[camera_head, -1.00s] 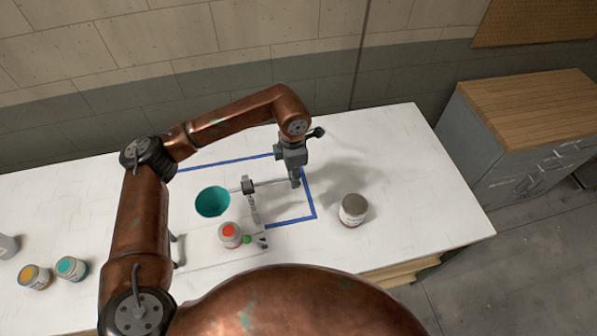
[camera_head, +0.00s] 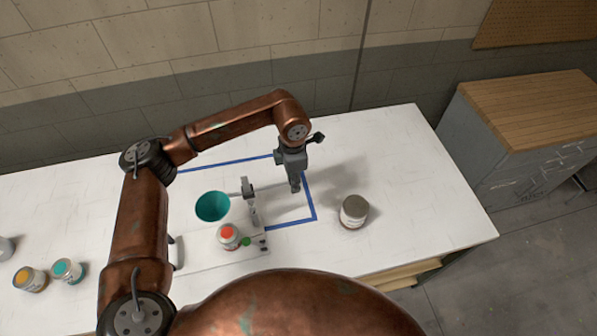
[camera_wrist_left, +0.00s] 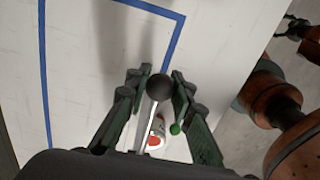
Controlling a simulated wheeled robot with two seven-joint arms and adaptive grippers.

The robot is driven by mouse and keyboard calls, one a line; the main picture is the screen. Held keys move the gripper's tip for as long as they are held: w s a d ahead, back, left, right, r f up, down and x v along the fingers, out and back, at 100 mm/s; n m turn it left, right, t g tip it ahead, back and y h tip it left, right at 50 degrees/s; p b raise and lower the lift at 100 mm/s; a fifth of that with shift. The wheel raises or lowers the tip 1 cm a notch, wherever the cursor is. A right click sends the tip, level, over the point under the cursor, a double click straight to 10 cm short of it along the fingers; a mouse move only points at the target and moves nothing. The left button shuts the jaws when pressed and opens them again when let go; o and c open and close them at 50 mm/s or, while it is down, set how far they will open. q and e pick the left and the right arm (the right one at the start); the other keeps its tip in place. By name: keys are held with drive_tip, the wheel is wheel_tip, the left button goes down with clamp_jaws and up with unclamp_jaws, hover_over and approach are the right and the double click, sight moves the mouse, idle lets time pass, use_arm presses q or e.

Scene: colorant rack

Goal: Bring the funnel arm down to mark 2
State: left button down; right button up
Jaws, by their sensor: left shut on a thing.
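The teal funnel (camera_head: 212,206) sits at the left end of a thin horizontal funnel arm (camera_head: 268,187). The arm passes a grey clamp on an upright post (camera_head: 253,213) on a white base (camera_head: 205,257). My left gripper (camera_head: 295,186) is at the arm's right end, shut on it. In the left wrist view a dark ball knob (camera_wrist_left: 159,88) at the arm's end sits between the green-padded fingers (camera_wrist_left: 158,92). The marks on the post are too small to read. A can with a red top (camera_head: 228,236) stands on the base below the funnel.
Blue tape (camera_head: 311,200) outlines an area on the white table (camera_head: 420,190). A grey-lidded can (camera_head: 354,211) stands right of it. An orange-topped can (camera_head: 30,279) and a teal-topped can (camera_head: 67,271) stand at the left. A wood-topped cabinet (camera_head: 530,105) is beyond the table's right edge.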

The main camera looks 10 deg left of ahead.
use_arm(q)
drive_tip(key=shift+f, duration=0.1)
drive_tip(key=shift+f+b, duration=0.8)
drive_tip(key=shift+f, duration=0.2)
drive_tip(key=shift+f+b, duration=0.75)
drive_tip(key=shift+f, duration=0.15)
drive_tip(key=c, duration=1.9)
unclamp_jaws()
drive_tip(key=o, duration=0.3)
